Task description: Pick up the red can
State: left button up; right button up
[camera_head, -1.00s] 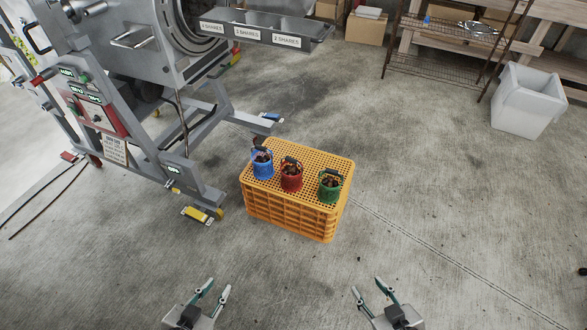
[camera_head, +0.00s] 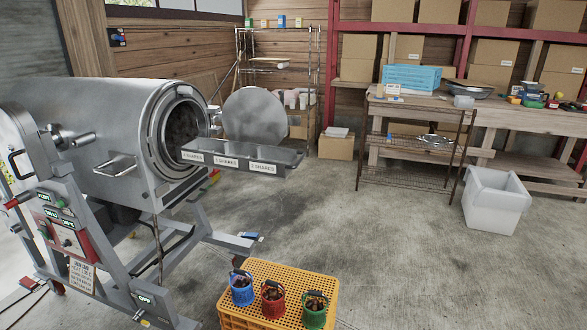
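The red can (camera_head: 272,301) stands upright on top of an orange crate (camera_head: 262,274), low in the head view. It has a dark handle and brown contents, probably chestnuts. A blue can (camera_head: 242,290) stands to its left and a green can (camera_head: 315,312) to its right, both with similar contents. The lower part of the crate is cut off by the bottom edge. Neither of my grippers shows in the view now.
A metal drum machine (camera_head: 110,140) stands at the left, with a labelled tray (camera_head: 243,160) jutting out above the floor. A white bin (camera_head: 493,200), wire rack (camera_head: 415,160) and wooden workbench (camera_head: 540,118) are at the right. The floor right of the crate is clear.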

aim_at(273, 294)
jog(key=i+l+u, duration=0.25)
jog(key=l, duration=0.55)
jog(key=i+l+u, duration=0.3)
jog(key=l, duration=0.6)
jog(key=l+u, duration=0.25)
jog(key=l, duration=0.6)
jog(key=i+l+u, duration=0.1)
jog(key=l+u, duration=0.2)
jog(key=l, duration=0.65)
